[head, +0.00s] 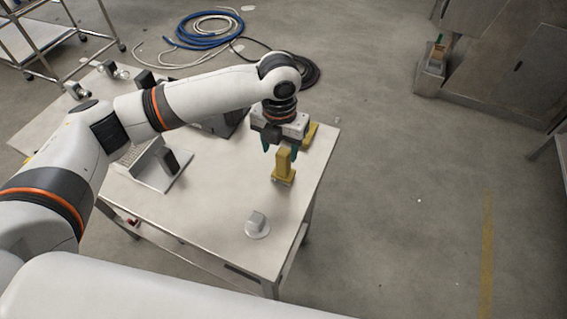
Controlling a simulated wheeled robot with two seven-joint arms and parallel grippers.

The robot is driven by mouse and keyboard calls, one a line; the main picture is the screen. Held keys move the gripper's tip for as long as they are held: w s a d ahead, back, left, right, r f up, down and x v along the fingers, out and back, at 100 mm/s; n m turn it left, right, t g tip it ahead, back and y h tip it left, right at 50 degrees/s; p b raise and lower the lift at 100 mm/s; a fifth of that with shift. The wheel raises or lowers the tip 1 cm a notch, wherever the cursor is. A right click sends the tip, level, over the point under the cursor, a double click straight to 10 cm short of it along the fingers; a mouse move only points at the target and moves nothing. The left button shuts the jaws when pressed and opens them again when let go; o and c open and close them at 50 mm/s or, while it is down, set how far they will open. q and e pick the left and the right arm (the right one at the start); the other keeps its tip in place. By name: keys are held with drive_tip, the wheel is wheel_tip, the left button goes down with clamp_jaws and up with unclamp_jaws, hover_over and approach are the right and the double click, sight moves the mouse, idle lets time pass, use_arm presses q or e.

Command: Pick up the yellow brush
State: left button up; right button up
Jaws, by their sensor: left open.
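A yellow upright piece (283,167), which looks like the yellow brush, stands near the right edge of the white table (215,205). A second yellow piece (310,132) shows partly behind the gripper, at the table's far right edge. My right gripper is not in view.
A small grey knob on a round disc (257,225) stands on the table nearer to me. A white rack with a dark block (160,165) stands to the left, partly under my arm. The table's front middle is bare. Coiled blue hose (208,30) lies on the floor beyond.

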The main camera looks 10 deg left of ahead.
sight(283, 160)
use_arm(q)
drive_tip(key=shift+f, duration=0.35)
drive_tip(key=f, duration=0.1)
drive_tip(key=f+p, duration=0.1)
drive_tip(key=f, duration=0.1)
drive_tip(key=w+f+p, duration=0.1)
drive_tip(key=f, duration=0.1)
drive_tip(key=shift+d, duration=0.25)
drive_tip(key=shift+f, duration=0.3)
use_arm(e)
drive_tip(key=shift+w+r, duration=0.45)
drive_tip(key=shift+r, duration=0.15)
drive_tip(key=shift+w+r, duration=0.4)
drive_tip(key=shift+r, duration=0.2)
use_arm(q)
drive_tip(key=shift+c, duration=0.5)
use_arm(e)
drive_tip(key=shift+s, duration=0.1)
use_arm(q)
drive_tip(key=shift+w, duration=0.1)
drive_tip(key=c, duration=1)
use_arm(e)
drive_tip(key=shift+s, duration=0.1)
